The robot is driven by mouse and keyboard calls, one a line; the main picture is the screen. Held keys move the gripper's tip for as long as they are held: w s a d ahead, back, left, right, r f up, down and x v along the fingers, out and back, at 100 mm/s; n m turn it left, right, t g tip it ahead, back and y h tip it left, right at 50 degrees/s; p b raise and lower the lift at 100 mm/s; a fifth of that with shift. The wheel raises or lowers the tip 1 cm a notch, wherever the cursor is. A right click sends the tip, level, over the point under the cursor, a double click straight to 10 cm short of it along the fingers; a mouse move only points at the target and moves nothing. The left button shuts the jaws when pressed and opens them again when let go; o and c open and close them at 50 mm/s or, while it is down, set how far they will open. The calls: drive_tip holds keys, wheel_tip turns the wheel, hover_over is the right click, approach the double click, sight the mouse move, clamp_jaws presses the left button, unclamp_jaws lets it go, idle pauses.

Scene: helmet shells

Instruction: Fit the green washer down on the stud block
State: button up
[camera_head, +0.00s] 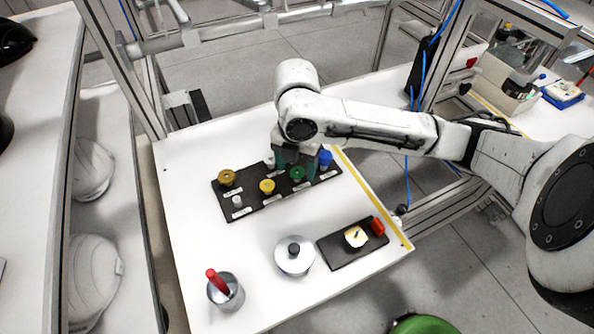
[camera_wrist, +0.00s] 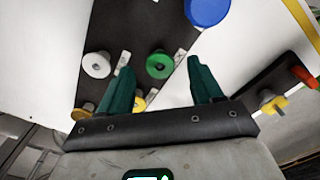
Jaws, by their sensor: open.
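The green washer (camera_head: 297,174) sits on a labelled black board among other coloured round pieces. My gripper (camera_head: 297,164) is above the board beside the green washer. Its two teal fingers are apart with nothing held, and the washer shows between them in the wrist view (camera_wrist: 160,72). I cannot tell the height gap. A small dark block (camera_head: 338,256) near the front right carries a pale yellow piece with a stud and a red piece; whether this is the stud block is unclear.
The black board (camera_head: 250,207) also holds gold (camera_head: 227,176), yellow (camera_head: 267,186), blue (camera_head: 326,157) and white pieces. A silver round lid-like item with a black knob (camera_head: 294,257) and a metal cup with a red handle (camera_head: 226,294) stand in front. The table's left side is clear.

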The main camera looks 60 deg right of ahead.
drive_tip(key=shift+f, duration=0.45)
idle(0.4)
drive_tip(key=c, duration=1.1)
drive_tip(key=shift+r, duration=0.25)
